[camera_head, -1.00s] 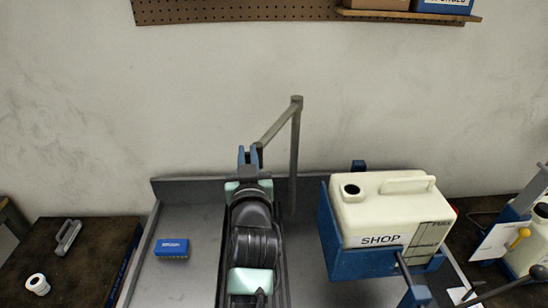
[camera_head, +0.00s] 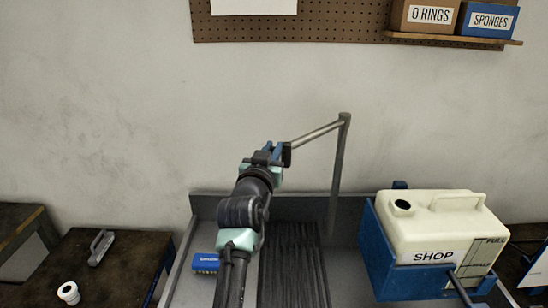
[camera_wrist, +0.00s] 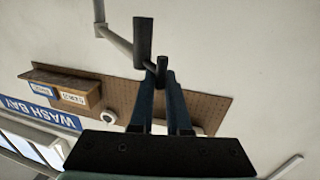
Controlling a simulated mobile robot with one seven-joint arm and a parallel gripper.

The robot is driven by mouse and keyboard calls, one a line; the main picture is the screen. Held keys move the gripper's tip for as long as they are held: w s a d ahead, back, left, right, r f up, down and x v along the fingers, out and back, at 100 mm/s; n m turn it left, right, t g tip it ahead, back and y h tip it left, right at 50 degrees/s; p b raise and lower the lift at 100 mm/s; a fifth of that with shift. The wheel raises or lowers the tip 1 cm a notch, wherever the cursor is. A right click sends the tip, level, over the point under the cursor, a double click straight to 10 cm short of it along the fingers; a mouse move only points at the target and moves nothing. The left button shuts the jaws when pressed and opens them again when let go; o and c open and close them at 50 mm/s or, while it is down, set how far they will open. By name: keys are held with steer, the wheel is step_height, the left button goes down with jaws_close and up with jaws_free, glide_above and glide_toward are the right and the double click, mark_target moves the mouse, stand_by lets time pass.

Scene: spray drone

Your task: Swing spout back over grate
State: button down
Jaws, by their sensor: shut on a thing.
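The spout (camera_head: 316,133) is a thin grey pipe running left from the top of an upright grey post (camera_head: 338,165) at the back of the sink. My gripper (camera_head: 281,152) is at the spout's free left end, shut on it. In the wrist view my gripper (camera_wrist: 157,82) has its blue fingers close together at the spout's dark end piece (camera_wrist: 143,38); the exact contact is hard to see. The grate (camera_head: 292,265) is dark and ribbed, in the sink. The spout's free end is behind and above it, toward the back wall.
A cream SHOP jug (camera_head: 437,228) sits in a blue holder (camera_head: 385,262) right of the grate. A dark side table (camera_head: 105,265) stands at left. Pegboard (camera_head: 330,25) and shelf boxes (camera_head: 485,20) are above.

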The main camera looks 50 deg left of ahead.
steer(key=shift+s+a, duration=0.1)
steer(key=shift+a, duration=0.15)
steer(key=c, duration=0.9)
jaws_free()
steer(key=shift+a, duration=0.1)
steer(key=shift+r, duration=0.1)
steer(key=shift+d, duration=0.2)
steer(key=shift+d, duration=0.1)
